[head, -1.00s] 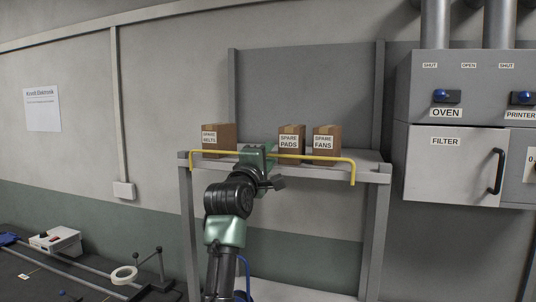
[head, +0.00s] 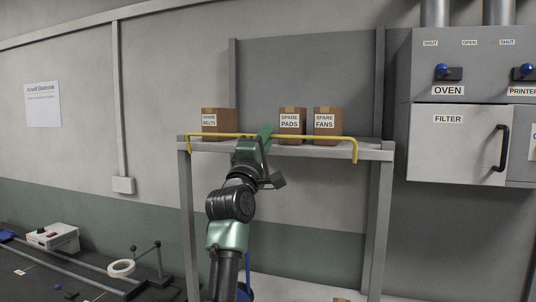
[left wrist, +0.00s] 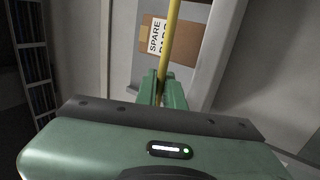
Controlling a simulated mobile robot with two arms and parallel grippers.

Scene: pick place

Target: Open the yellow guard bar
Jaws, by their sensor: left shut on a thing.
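The yellow guard bar (head: 210,136) runs across the front of the shelf (head: 375,152), in front of the boxes. Both of its ends bend down, and the right end hangs past the shelf's front edge. My left gripper (head: 266,134) reaches up to the bar near its middle and is shut on it. In the left wrist view the bar (left wrist: 173,45) runs down between the green fingers (left wrist: 160,88). The fingers hide the gripped part. My right gripper is not in view.
Cardboard boxes labelled SPARE BELTS (head: 219,123), SPARE PADS (head: 292,124) and SPARE FANS (head: 328,124) stand on the shelf behind the bar. A grey cabinet (head: 455,145) with a FILTER door is at right.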

